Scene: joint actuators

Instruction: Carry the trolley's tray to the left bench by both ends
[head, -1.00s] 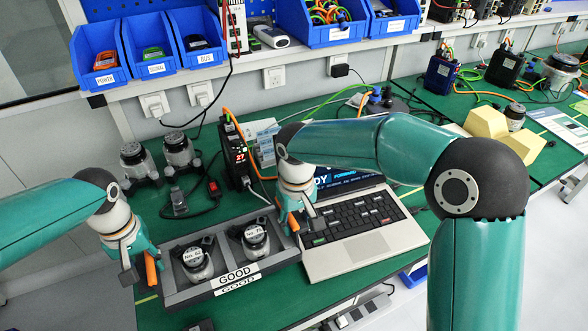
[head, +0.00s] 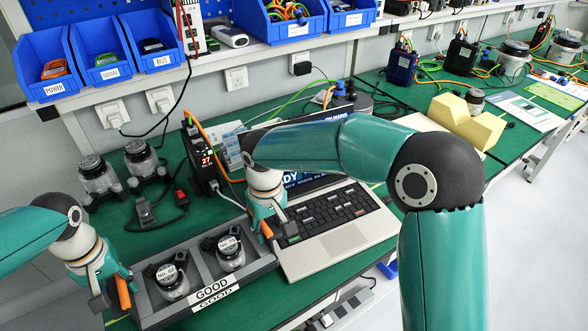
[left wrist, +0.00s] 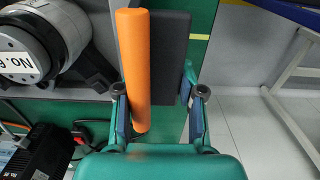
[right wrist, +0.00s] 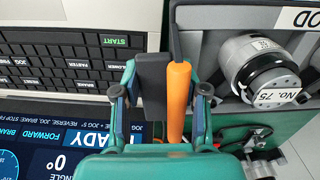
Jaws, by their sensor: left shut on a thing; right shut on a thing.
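The grey tray (head: 203,264) has two compartments, each with a silver and black actuator, No. 62 (head: 172,280) and No. 75 (head: 231,252). Its front carries a GOOD label (head: 212,290). The tray looks level over the green bench top (head: 140,238); whether it touches is hidden. My left gripper (head: 112,291) is shut on the left orange handle (left wrist: 137,70), which lies between its fingers in the left wrist view. My right gripper (head: 268,225) is shut on the right orange handle (right wrist: 178,100), beside the laptop. The trolley cannot be made out.
The open laptop (head: 345,240) is close by the tray's right end. Behind the tray are a black device marked 27 (head: 203,158), cables and two more actuators (head: 142,160). Blue bins (head: 100,58) sit on the shelf above. Grey floor (head: 535,235) shows at the right.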

